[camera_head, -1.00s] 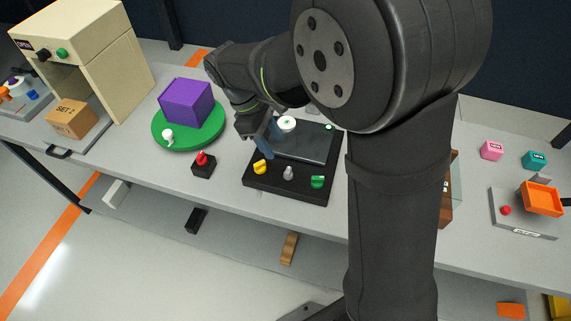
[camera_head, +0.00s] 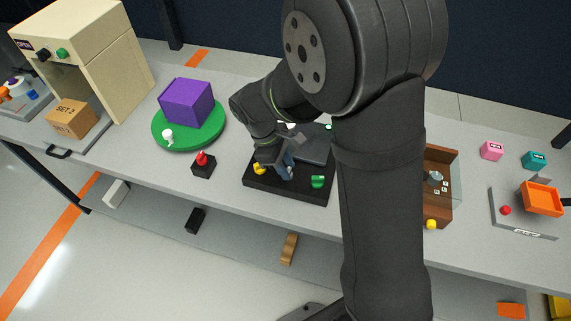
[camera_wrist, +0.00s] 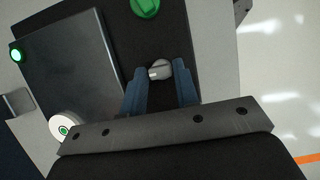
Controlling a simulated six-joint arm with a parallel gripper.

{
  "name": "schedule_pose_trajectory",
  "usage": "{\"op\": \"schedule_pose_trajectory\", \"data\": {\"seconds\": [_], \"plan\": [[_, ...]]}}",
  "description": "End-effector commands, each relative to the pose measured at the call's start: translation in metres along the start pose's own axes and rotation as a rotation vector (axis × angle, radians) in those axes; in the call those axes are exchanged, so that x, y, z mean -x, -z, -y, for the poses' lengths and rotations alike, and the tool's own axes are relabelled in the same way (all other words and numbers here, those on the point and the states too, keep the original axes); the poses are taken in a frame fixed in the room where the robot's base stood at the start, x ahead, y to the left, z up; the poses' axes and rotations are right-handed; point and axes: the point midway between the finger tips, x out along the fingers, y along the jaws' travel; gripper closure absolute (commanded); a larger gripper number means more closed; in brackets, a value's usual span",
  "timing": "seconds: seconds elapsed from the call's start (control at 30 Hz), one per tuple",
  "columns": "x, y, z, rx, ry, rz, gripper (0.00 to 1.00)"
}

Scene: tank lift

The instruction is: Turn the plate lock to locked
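A black panel (camera_head: 262,185) carries a row of knobs on its near edge: a yellow knob (camera_head: 259,169), a grey knob (camera_wrist: 160,70) and a green knob (camera_head: 318,181). No label shows which one is the plate lock. My gripper (camera_head: 287,173) points down over the middle of this row and hides the grey knob in the head view. In the wrist view its blue fingers (camera_wrist: 160,86) stand apart, with the grey knob between and just beyond the tips. I cannot tell whether they touch it. The green knob (camera_wrist: 145,6) also shows at the top there.
A dark flat plate (camera_wrist: 75,70) lies on the panel, by a white round button (camera_wrist: 66,127) and a lit green light (camera_wrist: 16,55). Left of the panel are a red knob on a black block (camera_head: 203,164) and a green turntable (camera_head: 205,138) bearing a purple cube (camera_head: 186,102).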

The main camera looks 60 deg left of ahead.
Motion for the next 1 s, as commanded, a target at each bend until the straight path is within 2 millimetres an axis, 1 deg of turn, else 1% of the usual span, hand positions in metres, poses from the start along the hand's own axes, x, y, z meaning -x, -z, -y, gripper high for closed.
{"op": "schedule_pose_trajectory", "data": {"seconds": [0.03,0.1,0.13,0.37,0.57,0.77,1.0], "plan": [[0.0001,0.0001,0.0000,0.000,0.000,0.000,0.82],[0.0002,0.0001,0.0000,0.000,0.000,0.000,0.96],[0.0002,0.0001,0.0000,0.000,0.000,0.000,0.99],[0.0003,0.0002,-0.0003,-0.013,0.006,0.000,0.99],[0.0004,0.0004,-0.0013,-0.082,0.033,0.000,0.99],[0.0002,0.0001,-0.0025,-0.218,0.091,-0.001,0.99],[0.0001,-0.0007,-0.0043,-0.426,0.176,-0.001,0.99]]}}
